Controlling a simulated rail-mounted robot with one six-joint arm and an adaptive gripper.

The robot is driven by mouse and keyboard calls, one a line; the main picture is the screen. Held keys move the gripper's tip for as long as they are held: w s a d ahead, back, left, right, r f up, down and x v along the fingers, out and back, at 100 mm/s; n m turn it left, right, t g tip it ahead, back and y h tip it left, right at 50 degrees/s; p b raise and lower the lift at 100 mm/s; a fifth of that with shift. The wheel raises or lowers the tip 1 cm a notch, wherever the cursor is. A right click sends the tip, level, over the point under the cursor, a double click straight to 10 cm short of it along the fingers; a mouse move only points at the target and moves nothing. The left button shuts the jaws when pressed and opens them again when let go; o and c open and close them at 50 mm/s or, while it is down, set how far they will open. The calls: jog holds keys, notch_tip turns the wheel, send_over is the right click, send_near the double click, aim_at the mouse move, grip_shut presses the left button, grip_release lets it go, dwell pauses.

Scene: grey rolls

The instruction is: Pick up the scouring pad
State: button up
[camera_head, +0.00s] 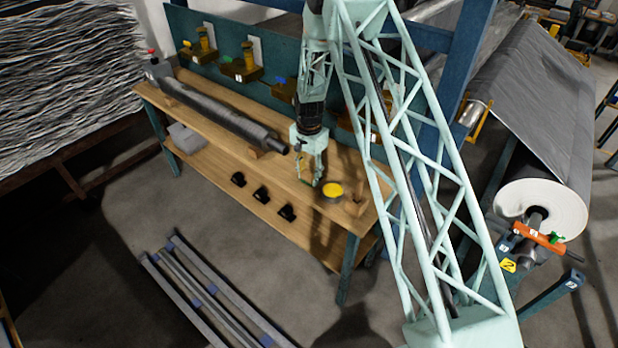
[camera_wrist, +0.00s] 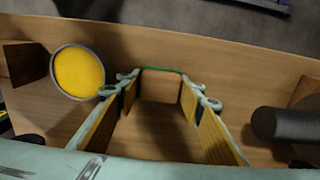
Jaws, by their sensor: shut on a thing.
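My gripper (camera_head: 312,182) is over the front part of the wooden workbench, pointing down. In the wrist view its two fingers (camera_wrist: 160,84) stand apart, with a thin green edge of the scouring pad (camera_wrist: 161,70) spanning between their tips. The gripper is shut on the pad. In the head view the pad shows only as a small green bit at the fingertips (camera_head: 304,181). I cannot tell whether it touches the bench top.
A round tin with yellow contents (camera_head: 332,190) stands close beside my gripper. A long grey roller (camera_head: 215,107) lies along the workbench (camera_head: 285,172). Several black brackets sit on the lower shelf, including one at the left (camera_head: 238,179). A teal back panel (camera_head: 225,45) rises behind.

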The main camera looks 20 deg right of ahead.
aim_at(309, 174)
jog(key=shift+r, duration=0.2)
jog(key=shift+r, duration=1.45)
jog(key=shift+s+r, duration=0.1)
jog(key=shift+s, duration=0.15)
jog(key=s+r+b, duration=0.1)
jog(key=s+b, duration=0.1)
jog(key=s, duration=1.3)
jog(key=shift+s+a+r, duration=0.25)
jog(key=shift+a, duration=0.05)
jog(key=o, duration=0.4)
jog(key=shift+c, duration=1.3)
